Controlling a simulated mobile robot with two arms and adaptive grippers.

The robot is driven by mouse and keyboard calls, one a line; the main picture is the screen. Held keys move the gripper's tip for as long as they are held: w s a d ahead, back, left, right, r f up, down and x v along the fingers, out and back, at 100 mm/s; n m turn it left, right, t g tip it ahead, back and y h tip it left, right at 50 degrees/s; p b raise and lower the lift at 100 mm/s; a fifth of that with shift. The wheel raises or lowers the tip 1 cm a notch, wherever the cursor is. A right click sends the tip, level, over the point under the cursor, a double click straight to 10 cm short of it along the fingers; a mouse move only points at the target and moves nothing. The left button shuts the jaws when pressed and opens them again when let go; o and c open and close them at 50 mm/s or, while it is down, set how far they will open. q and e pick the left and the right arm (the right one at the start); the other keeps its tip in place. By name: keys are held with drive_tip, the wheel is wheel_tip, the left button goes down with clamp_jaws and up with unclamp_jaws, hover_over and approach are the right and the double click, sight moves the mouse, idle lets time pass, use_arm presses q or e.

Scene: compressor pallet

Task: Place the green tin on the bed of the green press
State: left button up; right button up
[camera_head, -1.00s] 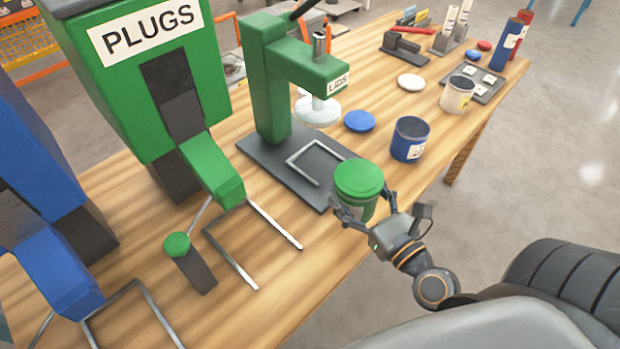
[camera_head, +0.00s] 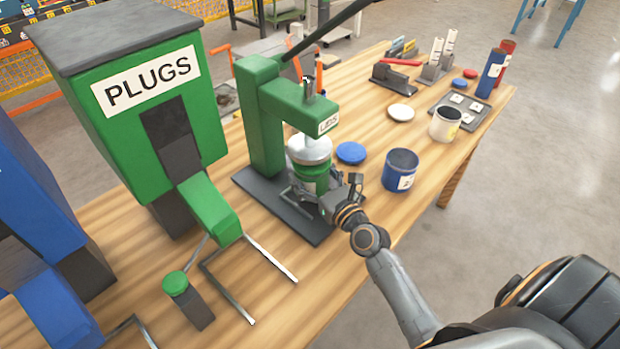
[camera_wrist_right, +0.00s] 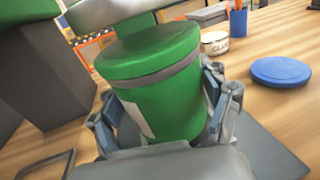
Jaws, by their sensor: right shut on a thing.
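The green tin (camera_head: 312,179) with its green lid stands upright under the pale round press head (camera_head: 310,149) of the green press (camera_head: 262,120) labelled LIDS. My right gripper (camera_head: 318,192) is shut on the tin and holds it over the dark press bed (camera_head: 315,230); I cannot tell whether the tin's base touches the bed. In the right wrist view the tin (camera_wrist_right: 155,85) fills the middle, with a finger on each side, and the press head overlaps the top edge of its lid. My left gripper is out of view.
A blue tin (camera_head: 400,172) and a blue lid (camera_head: 351,153) stand close to the right of the press. A white tin (camera_head: 445,124) and a white lid (camera_head: 401,113) are farther back. The PLUGS machine (camera_head: 150,95) stands to the left.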

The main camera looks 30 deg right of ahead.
drive_tip(key=shift+w, duration=0.4)
wheel_tip(320, 180, down, 3)
drive_tip(key=shift+f+b, duration=0.1)
drive_tip(key=shift+b, duration=0.7)
drive_tip(key=shift+f, duration=0.2)
drive_tip(key=shift+f, duration=0.1)
drive_tip(key=o, duration=1.3)
